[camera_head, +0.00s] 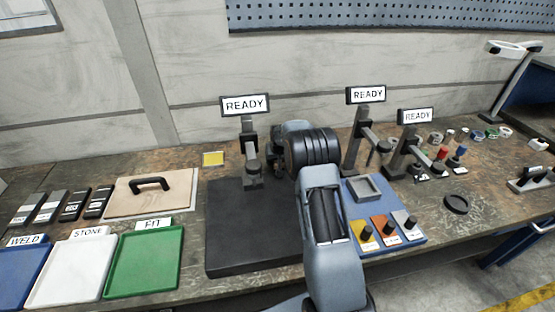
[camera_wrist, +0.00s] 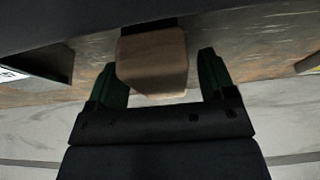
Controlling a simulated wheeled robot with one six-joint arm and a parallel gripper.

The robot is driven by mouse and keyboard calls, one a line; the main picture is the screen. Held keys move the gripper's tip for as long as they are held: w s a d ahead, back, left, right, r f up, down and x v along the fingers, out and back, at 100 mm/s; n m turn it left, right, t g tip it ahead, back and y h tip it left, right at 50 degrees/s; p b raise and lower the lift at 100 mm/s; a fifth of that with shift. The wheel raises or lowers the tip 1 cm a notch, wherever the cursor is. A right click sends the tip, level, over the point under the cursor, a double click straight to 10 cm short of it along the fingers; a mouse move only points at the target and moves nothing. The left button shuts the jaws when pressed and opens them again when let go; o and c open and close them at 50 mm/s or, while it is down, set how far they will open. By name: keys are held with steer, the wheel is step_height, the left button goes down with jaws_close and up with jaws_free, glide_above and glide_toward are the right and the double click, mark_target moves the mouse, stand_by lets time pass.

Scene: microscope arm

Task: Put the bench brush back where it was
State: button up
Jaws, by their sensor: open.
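My gripper (camera_wrist: 160,72) is open in the wrist view, with one dark green finger at each side. A tan, wood-like block (camera_wrist: 152,62) with a dark part behind it lies between the fingers, with a gap visible on the right. It may be the handle of the bench brush, but I cannot tell for sure. In the head view my arm hides the gripper and this block, and I see no clear brush elsewhere on the bench.
Three stands with READY signs (camera_head: 245,104) rise from the bench (camera_head: 190,262). A black mat (camera_head: 240,235) lies left of my arm, a blue board (camera_head: 415,238) with knobs right of it. Blue, white and green trays (camera_head: 143,262) and a handled board (camera_head: 177,200) are on the left.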

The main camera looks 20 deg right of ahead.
steer(key=shift+r, duration=0.3)
steer(key=v, duration=1.1)
steer(key=shift+s+r+b, duration=0.25)
steer(key=shift+r+b, duration=0.05)
steer(key=shift+b, duration=0.05)
steer(key=shift+a, duration=0.1)
